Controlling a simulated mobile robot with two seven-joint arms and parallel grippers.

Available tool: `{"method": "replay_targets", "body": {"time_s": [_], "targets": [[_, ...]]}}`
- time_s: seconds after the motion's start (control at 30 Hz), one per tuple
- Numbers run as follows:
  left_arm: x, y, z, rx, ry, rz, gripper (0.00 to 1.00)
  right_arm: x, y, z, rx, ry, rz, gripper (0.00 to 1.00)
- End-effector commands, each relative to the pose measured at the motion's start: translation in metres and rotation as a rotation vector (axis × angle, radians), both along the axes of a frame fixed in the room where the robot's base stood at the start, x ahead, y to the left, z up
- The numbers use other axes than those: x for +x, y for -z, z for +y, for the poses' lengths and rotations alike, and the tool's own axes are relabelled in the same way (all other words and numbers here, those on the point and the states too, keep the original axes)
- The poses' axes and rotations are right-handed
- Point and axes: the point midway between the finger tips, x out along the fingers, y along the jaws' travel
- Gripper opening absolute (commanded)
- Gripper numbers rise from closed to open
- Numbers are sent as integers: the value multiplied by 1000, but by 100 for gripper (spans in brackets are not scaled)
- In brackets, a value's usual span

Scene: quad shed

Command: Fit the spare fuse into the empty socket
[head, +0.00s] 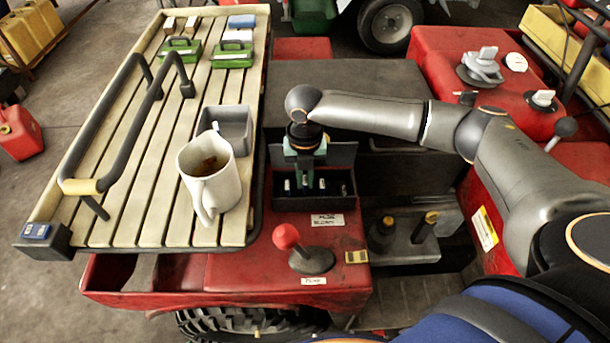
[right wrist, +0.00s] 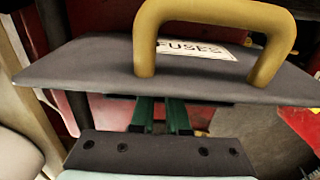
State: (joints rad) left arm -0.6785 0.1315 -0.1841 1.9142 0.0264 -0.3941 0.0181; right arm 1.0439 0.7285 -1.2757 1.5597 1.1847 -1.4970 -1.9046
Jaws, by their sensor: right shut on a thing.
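My right gripper (head: 304,178) reaches straight down into the dark fuse box (head: 337,196) on the red quad. Small pale fuses (head: 322,184) stand in the box beside its fingers. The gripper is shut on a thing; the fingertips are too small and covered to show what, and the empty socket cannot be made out. In the right wrist view the green fingers (right wrist: 160,118) pass behind the grey lid (right wrist: 90,68), which has a yellow handle (right wrist: 216,14) and a FUSES label; the lid hides the tips. My left gripper is not in view.
Left of the box is a slatted rack (head: 128,185) with a white mug (head: 212,185), a grey tray (head: 236,128) and a dark rail (head: 150,100). A red-knobbed lever (head: 287,237) stands in front of the box. Two dark posts (head: 425,227) stand to the right.

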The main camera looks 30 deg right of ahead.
Motion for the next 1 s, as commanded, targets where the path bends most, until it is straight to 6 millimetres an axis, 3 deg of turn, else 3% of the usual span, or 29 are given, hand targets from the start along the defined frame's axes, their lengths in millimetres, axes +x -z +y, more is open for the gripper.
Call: {"method": "replay_targets", "body": {"time_s": [0.53, 0.57, 0.8, 0.87, 1.0], "targets": [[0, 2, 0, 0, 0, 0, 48, 0, 17, 0, 0, -1, 0, 0], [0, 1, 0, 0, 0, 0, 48, 0, 17, 0, 0, -1, 0, 14], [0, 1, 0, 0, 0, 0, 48, 0, 17, 0, 0, -1, 0, 41], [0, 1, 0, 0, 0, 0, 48, 0, 17, 0, 0, -1, 0, 48], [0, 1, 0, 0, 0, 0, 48, 0, 17, 0, -1, 0, 0, 48]]}}
